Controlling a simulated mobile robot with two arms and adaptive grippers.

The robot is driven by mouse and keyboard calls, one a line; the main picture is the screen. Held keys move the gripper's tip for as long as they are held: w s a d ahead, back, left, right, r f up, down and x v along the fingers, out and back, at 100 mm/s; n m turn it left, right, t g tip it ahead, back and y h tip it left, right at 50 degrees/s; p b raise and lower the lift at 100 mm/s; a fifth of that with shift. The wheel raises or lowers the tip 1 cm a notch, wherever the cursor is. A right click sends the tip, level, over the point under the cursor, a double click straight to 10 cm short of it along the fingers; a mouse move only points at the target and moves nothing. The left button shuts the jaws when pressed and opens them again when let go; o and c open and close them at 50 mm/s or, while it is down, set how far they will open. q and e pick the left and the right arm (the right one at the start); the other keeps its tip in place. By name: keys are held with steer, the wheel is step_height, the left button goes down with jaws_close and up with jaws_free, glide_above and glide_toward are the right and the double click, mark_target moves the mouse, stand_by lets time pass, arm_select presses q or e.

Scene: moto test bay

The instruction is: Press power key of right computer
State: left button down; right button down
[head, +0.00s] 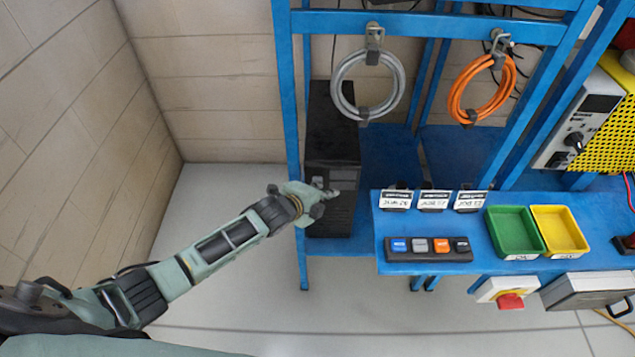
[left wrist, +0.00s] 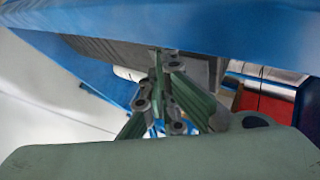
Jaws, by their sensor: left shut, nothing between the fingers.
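A black computer tower (head: 333,140) stands upright on the blue rack's lower shelf at its left end. It is the only computer I can make out, and its power key is not clear to me. My left gripper (head: 333,194) is shut and empty, its fingertips at the tower's front panel in the head view. The arm covers part of that front. In the left wrist view the closed fingers (left wrist: 164,62) point at a dark grey surface under a blue beam. I cannot tell whether they touch it. My right gripper is not in view.
The blue rack's left post (head: 291,120) stands close beside the gripper. Right of it are a button strip (head: 428,249), a green bin (head: 514,232), a yellow bin (head: 560,231) and a red switch (head: 510,300). A grey cable coil (head: 340,88) hangs above. The floor at left is clear.

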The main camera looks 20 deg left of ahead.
arm_select(q)
steer(key=shift+s+d+p, duration=0.2)
steer(key=shift+s+p, duration=0.15)
steer(key=shift+s, duration=0.35)
steer(key=s+p, duration=0.1)
steer(key=s, duration=0.1)
steer(key=s+d+p, duration=0.1)
steer(key=s+p, duration=0.1)
steer(key=shift+s+d, duration=0.2)
steer(key=shift+s, duration=0.2)
stand_by(0.5)
